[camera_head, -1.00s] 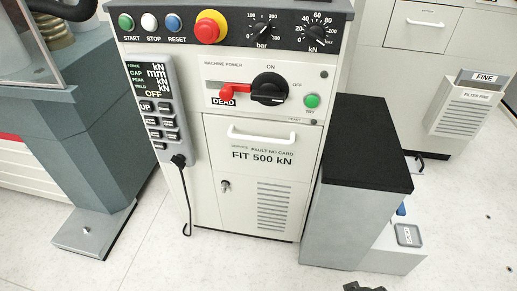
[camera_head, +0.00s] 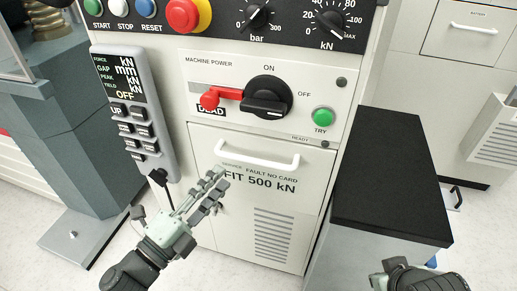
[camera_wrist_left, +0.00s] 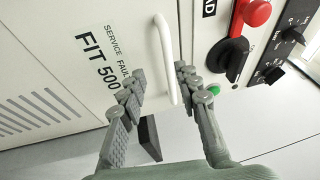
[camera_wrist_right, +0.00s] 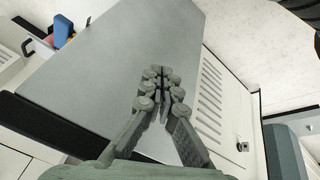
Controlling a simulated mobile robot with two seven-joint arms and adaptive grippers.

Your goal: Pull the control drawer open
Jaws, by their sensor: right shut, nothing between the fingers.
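The control drawer (camera_head: 305,178) is a pale panel marked "FIT 500 kN", flush with the cabinet front. Its white bar handle (camera_head: 258,163) runs across the upper part. My left gripper (camera_head: 216,188) is just below and left of the handle in the head view. In the left wrist view, the open fingers (camera_wrist_left: 160,78) point at the handle (camera_wrist_left: 164,55), which shows in line with the gap between them. Contact cannot be told. My right gripper (camera_wrist_right: 160,76) is shut and empty in the right wrist view, with a grey box side (camera_wrist_right: 110,65) behind it.
Above the drawer are a black rotary switch (camera_head: 267,97), a red lever (camera_head: 218,95) and a green button (camera_head: 323,117). A keypad pendant (camera_head: 133,105) with a cord hangs at left. A black-topped box (camera_head: 385,175) stands close at right.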

